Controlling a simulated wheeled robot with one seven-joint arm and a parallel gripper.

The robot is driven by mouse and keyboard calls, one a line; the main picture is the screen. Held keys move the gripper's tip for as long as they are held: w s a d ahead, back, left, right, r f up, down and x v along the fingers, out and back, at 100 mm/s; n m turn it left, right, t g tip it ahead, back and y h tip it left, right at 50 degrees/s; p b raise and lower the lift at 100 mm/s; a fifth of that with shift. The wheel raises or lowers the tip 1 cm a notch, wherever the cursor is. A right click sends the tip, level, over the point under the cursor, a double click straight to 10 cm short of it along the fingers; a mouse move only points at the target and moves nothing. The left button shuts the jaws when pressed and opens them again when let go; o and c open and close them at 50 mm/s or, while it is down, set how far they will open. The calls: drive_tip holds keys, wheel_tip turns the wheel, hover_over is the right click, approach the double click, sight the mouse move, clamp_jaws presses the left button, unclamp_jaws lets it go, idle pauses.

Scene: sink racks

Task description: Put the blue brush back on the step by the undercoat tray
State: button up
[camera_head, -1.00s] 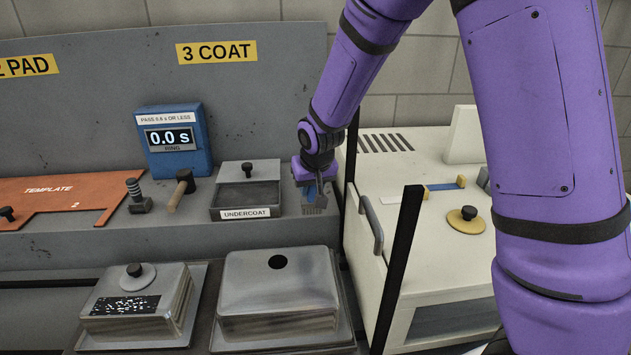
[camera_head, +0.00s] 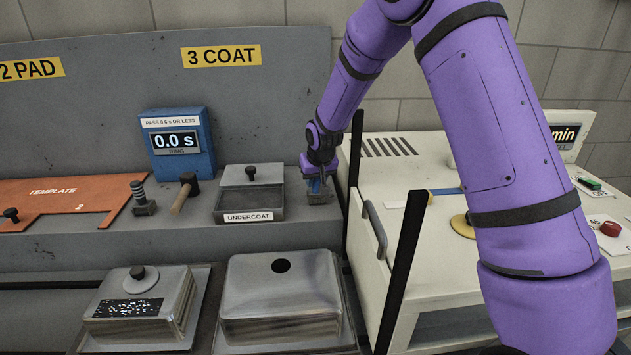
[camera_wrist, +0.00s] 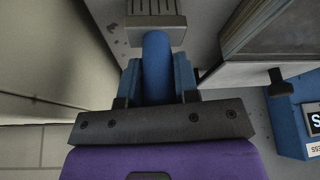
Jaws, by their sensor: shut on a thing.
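The blue brush shows its blue handle (camera_wrist: 157,65) between my gripper's fingers (camera_wrist: 157,82) in the wrist view. Its grey head (camera_wrist: 156,22) is at the top of that view, over or on the grey step; contact is hard to tell. In the head view my gripper (camera_head: 318,184) is shut on the brush (camera_head: 318,196), just right of the undercoat tray (camera_head: 262,216). The tray is grey, with a label on its front and a dark inside. The step (camera_head: 110,243) is the grey ledge beneath them.
A mallet (camera_head: 184,195), a grey tool (camera_head: 143,203) and an orange template (camera_head: 70,190) lie left of the tray. A blue timer (camera_head: 177,150) stands behind. A black post (camera_head: 356,150) and a cream machine (camera_head: 385,240) are close on the right.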

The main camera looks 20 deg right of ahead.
drive_tip(key=shift+f, duration=0.25)
drive_tip(key=shift+f, duration=0.15)
drive_tip(key=o, duration=0.9)
drive_tip(key=v, duration=1.2)
drive_tip(key=shift+s+r, duration=0.15)
drive_tip(key=shift+r, duration=0.1)
